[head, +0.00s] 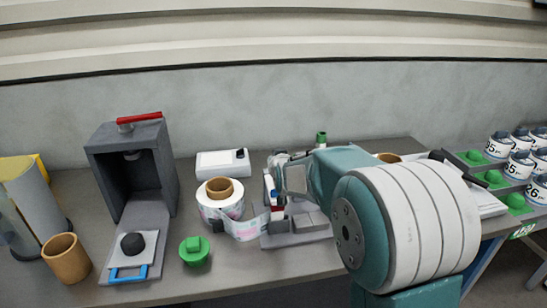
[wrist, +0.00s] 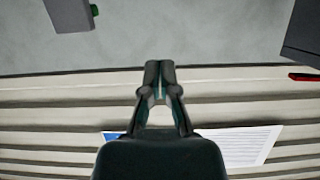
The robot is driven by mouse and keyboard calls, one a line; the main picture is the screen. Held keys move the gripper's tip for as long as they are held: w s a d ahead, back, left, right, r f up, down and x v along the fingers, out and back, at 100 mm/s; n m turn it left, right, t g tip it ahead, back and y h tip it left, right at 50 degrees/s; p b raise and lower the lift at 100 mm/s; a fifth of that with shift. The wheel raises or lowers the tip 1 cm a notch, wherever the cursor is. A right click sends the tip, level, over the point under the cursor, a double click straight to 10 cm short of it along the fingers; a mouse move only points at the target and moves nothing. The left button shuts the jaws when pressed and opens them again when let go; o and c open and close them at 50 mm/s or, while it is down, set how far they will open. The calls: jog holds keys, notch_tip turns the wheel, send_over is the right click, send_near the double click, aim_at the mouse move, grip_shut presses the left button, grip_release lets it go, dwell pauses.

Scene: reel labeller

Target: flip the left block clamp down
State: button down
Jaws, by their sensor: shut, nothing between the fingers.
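The labeller (head: 296,238) stands on the bench in the head view, a low grey base with grey blocks on it. A slim upright piece with red and white parts (head: 270,190) rises at its left side; it may be the left block clamp, but it is too small to be sure. My gripper (wrist: 158,68) is shut and empty in the wrist view, with wall behind its tips. In the head view my arm covers the labeller's right part, and the fingertips cannot be made out clearly. No clamp shows clearly in the wrist view.
A label reel (head: 222,207) stands left of the labeller, its strip running toward it. A dark press with a red handle (head: 133,168), green knob (head: 194,250), brown cup (head: 66,258) and white box (head: 223,163) are farther left or behind.

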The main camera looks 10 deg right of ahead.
aim_at(279, 193)
jog(key=shift+s+f+t, duration=0.9)
jog(key=shift+s+t, duration=0.2)
jog(key=shift+t, duration=0.2)
jog(key=shift+s+f, duration=0.45)
jog(key=shift+s, duration=0.1)
jog(key=shift+s+f, duration=0.35)
jog(key=shift+f, duration=0.25)
jog(key=shift+s+f, duration=0.35)
jog(key=shift+f, duration=0.2)
jog(key=shift+s+f, duration=0.35)
jog(key=shift+f, duration=0.5)
jog(key=shift+s+f, duration=0.3)
jog(key=shift+f, duration=0.5)
jog(key=shift+w+r, duration=0.1)
jog(key=shift+r, duration=0.4)
jog(key=shift+t, duration=0.3)
notch_tip(279, 193, up, 4)
jog(key=shift+w+r, duration=0.15)
jog(key=shift+r, duration=0.05)
jog(key=s+f, duration=0.6)
jog(key=s, duration=0.1)
jog(key=shift+s+f, duration=0.15)
jog(key=shift+s, duration=0.2)
